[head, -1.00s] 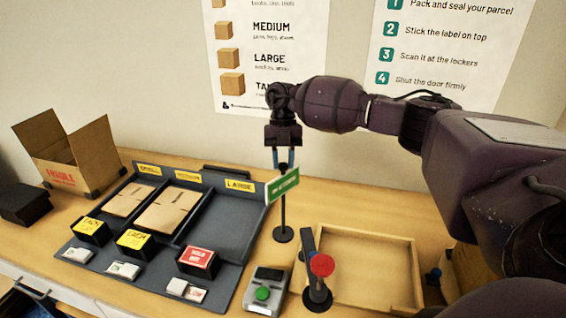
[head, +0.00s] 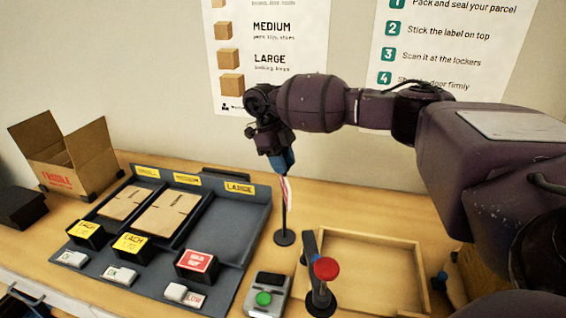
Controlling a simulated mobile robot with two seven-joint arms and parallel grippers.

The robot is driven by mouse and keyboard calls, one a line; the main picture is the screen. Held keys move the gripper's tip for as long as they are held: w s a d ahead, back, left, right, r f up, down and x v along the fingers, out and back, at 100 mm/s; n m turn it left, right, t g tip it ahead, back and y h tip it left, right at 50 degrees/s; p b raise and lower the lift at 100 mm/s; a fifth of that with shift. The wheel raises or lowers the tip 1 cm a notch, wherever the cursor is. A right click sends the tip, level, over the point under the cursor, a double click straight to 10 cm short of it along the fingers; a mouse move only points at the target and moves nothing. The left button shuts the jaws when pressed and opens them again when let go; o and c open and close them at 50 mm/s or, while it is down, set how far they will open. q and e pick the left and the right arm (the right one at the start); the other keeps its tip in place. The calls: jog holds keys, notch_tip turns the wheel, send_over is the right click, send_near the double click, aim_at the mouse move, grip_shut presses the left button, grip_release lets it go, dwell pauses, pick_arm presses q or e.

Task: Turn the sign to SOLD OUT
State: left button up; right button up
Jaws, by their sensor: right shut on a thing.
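My right gripper (head: 286,168) is shut on the upper part of the small sign (head: 287,192) on a thin black stand. The sign is turned almost edge-on, so only a narrow red and white strip shows and its words cannot be read. The stand's round base (head: 284,238) rests on the wooden counter, upright. My left gripper is not in view.
Left of the stand is a dark carton rack (head: 232,222) with two flat cartons, an empty LARGE slot and price blocks, one red (head: 197,262). A green-button device (head: 264,296), red-knobbed post (head: 326,268) and wooden tray (head: 372,236) are close. An open box (head: 72,155) stands left.

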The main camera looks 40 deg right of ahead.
jog(key=n+h, duration=0.1)
jog(key=n, duration=0.2)
jog(key=n+t+h, duration=0.1)
jog(key=n, duration=0.2)
jog(key=shift+s+a+r+t, duration=0.1)
jog(key=shift+t, duration=0.2)
jog(key=n+t, duration=0.1)
jog(key=n, duration=0.2)
jog(key=n+t, duration=0.1)
jog(key=n, duration=0.2)
jog(key=shift+s+n+h+p, duration=0.1)
jog(key=shift+n+h+p, duration=0.3)
jog(key=o, duration=0.9)
jog(key=v, duration=1)
jog(key=shift+s+a+r, duration=0.15)
jog(key=shift+a+r, duration=0.15)
jog(key=shift+f, duration=0.1)
